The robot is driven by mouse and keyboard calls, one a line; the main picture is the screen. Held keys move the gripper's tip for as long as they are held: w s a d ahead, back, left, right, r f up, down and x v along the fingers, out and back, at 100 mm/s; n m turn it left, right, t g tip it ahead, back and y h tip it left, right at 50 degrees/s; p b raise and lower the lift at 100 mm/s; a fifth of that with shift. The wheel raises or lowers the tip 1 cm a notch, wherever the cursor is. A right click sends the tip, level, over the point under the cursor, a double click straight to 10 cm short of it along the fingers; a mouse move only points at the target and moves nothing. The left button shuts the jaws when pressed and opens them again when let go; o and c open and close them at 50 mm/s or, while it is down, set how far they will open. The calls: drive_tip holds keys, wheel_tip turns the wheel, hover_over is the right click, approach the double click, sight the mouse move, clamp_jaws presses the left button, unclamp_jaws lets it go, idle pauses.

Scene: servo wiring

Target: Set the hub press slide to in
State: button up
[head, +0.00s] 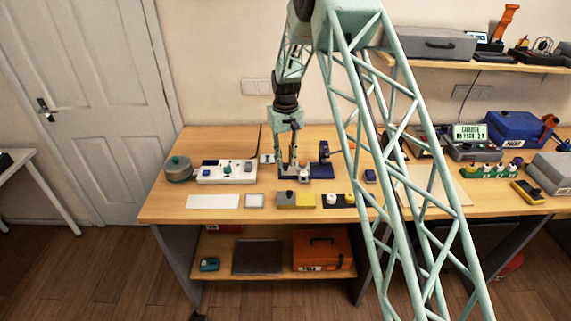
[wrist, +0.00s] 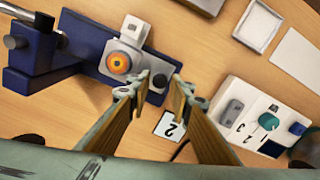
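The hub press has a dark blue base (wrist: 95,62), which also shows in the head view (head: 320,171), and a blue post with a ram (wrist: 30,45) at one end. A light grey slide block (wrist: 122,62) with an orange-ringed round hub sits on the base. A small dark knob (wrist: 159,81) is on the base side away from the post. My gripper (wrist: 160,84) has its two fingers apart, with the tips on either side of this knob and low over the base. It also shows in the head view (head: 286,166). I cannot tell whether the tips touch anything.
A card marked 2 (wrist: 172,126) lies beside the base. A white switch panel (head: 227,172) and a grey-green pot (head: 178,169) stand to the left. A white mat (head: 212,202), small tray (head: 254,201) and grey and yellow blocks (head: 296,200) lie along the front.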

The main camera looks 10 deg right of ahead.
drive_tip(key=shift+f, duration=0.75)
clamp_jaws()
